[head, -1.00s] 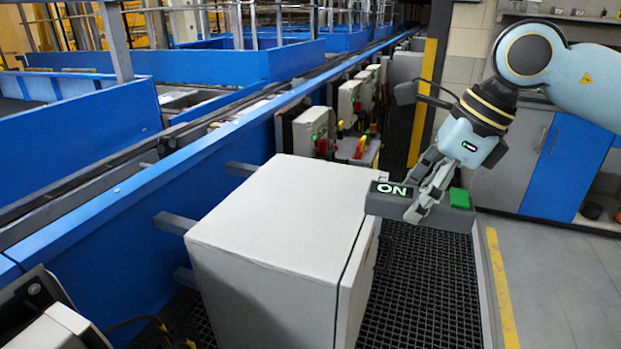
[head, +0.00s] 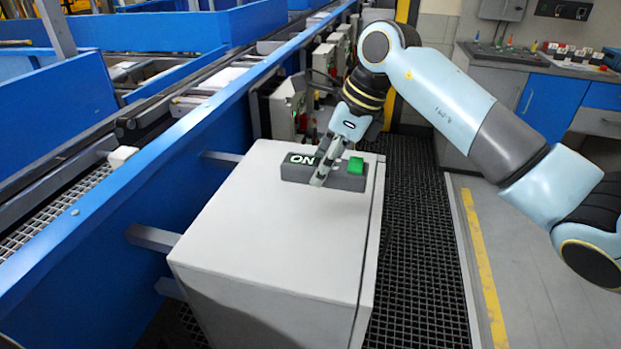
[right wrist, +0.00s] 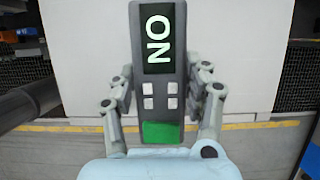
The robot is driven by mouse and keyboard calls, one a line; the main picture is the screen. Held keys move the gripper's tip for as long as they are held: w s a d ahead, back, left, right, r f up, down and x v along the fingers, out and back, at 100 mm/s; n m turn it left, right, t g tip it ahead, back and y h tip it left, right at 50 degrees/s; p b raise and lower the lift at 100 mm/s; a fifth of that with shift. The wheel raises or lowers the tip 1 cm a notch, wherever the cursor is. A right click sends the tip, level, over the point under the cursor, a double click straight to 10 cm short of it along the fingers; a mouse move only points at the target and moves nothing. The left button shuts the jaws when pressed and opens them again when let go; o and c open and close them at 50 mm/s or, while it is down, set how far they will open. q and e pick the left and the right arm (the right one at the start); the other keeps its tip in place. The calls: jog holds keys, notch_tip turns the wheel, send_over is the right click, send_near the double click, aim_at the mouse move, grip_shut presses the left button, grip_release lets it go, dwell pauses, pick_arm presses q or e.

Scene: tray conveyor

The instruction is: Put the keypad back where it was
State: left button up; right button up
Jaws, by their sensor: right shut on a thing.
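The keypad (head: 346,179) is a dark grey bar with a lit "ON" display at one end and a green button at the other. My right gripper (head: 323,172) is shut on the keypad across its middle. In the right wrist view the keypad (right wrist: 158,75) lies between the two fingers of the right gripper (right wrist: 160,92), with small light buttons between display and green key. The keypad is over the far part of the white cabinet top (head: 270,235). I cannot tell whether it touches the top. My left gripper is not in view.
The blue conveyor side (head: 110,215) runs along the left of the cabinet, with grey brackets between them. Control boxes (head: 285,108) stand behind. Dark grating (head: 415,240) and a yellow floor line (head: 482,265) lie to the right. The near cabinet top is clear.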

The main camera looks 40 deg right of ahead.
aim_at(316, 159)
jog(key=w+f, duration=0.1)
jog(key=w+a, duration=0.1)
jog(key=shift+w+f, duration=0.3)
jog(key=shift+f, duration=0.1)
notch_tip(316, 159, down, 3)
jog(key=shift+f+p, duration=0.2)
jog(key=shift+p, duration=0.6)
jog(key=shift+f, duration=0.45)
jog(key=o, duration=1.2)
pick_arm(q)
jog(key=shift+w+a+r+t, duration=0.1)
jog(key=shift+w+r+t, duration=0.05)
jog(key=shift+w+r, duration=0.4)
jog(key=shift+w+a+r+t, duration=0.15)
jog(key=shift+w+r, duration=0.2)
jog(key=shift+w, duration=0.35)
pick_arm(e)
jog(key=shift+o, duration=1.4)
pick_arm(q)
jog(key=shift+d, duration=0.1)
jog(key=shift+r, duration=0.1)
pick_arm(e)
jog(key=shift+r, duration=0.15)
